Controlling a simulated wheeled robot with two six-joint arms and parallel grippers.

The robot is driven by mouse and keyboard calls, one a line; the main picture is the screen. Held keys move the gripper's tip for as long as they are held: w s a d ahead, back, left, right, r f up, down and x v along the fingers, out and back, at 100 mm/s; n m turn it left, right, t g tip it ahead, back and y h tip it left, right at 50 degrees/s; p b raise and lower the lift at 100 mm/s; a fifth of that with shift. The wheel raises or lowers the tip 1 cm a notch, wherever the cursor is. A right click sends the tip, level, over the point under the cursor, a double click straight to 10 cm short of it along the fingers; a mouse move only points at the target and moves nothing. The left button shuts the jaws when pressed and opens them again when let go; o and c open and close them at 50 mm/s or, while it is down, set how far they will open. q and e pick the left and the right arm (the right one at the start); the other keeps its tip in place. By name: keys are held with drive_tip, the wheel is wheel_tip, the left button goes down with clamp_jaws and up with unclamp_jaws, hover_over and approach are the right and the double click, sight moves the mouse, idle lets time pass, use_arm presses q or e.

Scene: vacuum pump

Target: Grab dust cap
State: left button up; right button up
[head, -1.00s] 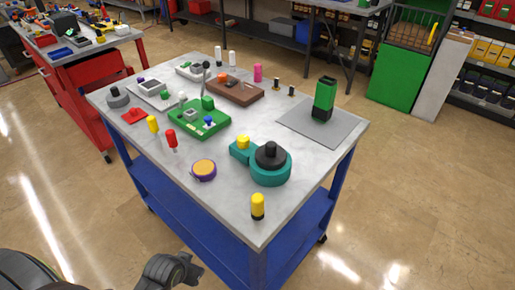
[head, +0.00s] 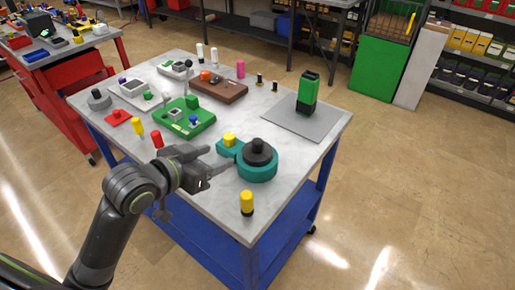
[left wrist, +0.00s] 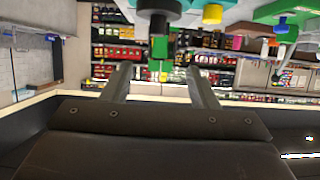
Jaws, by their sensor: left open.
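A teal vacuum pump (head: 257,172) with a black knob (head: 259,152) on top stands near the table's front corner. A yellow cap (head: 230,140) sits on its teal side block; which part is the dust cap I cannot tell for sure. My left gripper (head: 221,156) is open and empty, left of the pump and apart from the yellow cap. The left wrist view looks upside down: the yellow cap (left wrist: 212,14) and the black knob (left wrist: 158,8) show at the top edge, beyond the open fingers (left wrist: 159,72). My right gripper is out of view.
A yellow-topped peg (head: 246,202) stands at the front corner. A green board (head: 190,120), a red peg (head: 156,139) and a yellow peg (head: 138,126) lie to the left. A green-black device (head: 307,92) stands on a grey mat (head: 282,118). Tabletop right of the pump is clear.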

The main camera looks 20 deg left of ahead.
use_arm(q)
approach(256, 142)
drive_tip(key=x, duration=0.5)
drive_tip(key=shift+w+a+r, duration=0.1)
drive_tip(key=shift+w, duration=0.25)
drive_tip(key=shift+f+p+x, duration=0.2)
drive_tip(key=shift+p+x, duration=0.1)
drive_tip(key=shift+x, duration=2.4)
drive_tip(key=shift+s, duration=0.1)
drive_tip(key=c, duration=1)
drive_tip(key=shift+c, duration=0.3)
